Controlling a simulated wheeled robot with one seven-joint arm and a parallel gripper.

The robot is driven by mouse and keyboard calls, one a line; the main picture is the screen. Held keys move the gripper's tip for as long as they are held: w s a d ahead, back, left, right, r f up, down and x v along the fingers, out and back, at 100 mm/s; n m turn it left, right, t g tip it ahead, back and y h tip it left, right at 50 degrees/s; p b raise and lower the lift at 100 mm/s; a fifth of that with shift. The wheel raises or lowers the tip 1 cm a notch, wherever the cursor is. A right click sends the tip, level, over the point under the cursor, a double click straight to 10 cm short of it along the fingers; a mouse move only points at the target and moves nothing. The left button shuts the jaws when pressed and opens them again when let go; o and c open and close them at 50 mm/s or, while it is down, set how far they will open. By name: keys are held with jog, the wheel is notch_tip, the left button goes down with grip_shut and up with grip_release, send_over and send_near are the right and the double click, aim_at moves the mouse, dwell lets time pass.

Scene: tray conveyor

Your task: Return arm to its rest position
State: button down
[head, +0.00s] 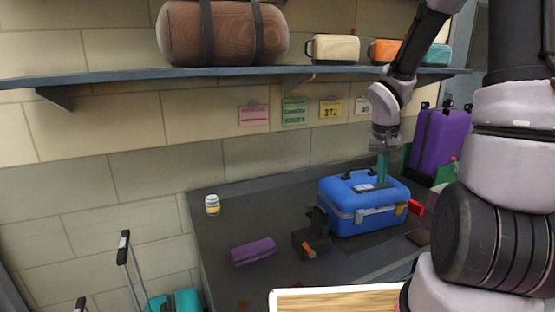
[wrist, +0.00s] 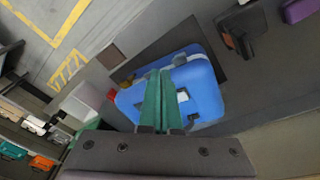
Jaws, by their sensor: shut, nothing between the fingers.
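My gripper (head: 383,170) hangs from my arm at the right side of the head view, pointing down just above the blue case. Its green fingers (wrist: 163,100) are together and empty in the wrist view. The blue case (head: 345,214) stands on the dark counter with its black handle up. It also shows in the wrist view (wrist: 205,92), behind the fingers. The fingers hide part of the case lid; I cannot tell whether they touch it.
A purple pouch (head: 253,251), a dark tool-like object (head: 312,240) and a small jar (head: 212,205) lie on the counter (head: 225,228). A purple suitcase (head: 440,140) stands behind my arm. A shelf (head: 130,76) with bags runs above. The counter's left part is mostly free.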

jog(key=s+a+r+t+y, duration=0.1)
jog(key=s+a+r+t, duration=0.1)
jog(key=s+r, duration=0.5)
jog(key=s+a+r+t+y, duration=0.2)
jog(key=s+a+r, duration=0.3)
jog(key=r, duration=1.1)
jog(key=s+t, duration=0.1)
jog(key=s, duration=0.2)
jog(key=shift+s+a+r+t+y, duration=0.15)
jog(key=shift+s+r+t+y, duration=0.05)
jog(key=shift+r+t+y, duration=0.15)
jog(key=shift+w, duration=0.1)
jog(key=w+d+f+g+h, duration=0.1)
jog(key=w+f+g, duration=0.1)
jog(key=w+f, duration=0.4)
jog(key=w+d+f+g, duration=0.2)
jog(key=w+f, duration=0.5)
jog(key=f, duration=0.7)
jog(key=w+d+f+g+h, duration=0.1)
jog(key=w+d+f+g, duration=0.1)
jog(key=w+f, duration=0.4)
notch_tip(320, 180, down, 4)
jog(key=shift+w+f+h, duration=0.1)
jog(key=shift+w+h, duration=0.15)
jog(key=shift+h, duration=0.1)
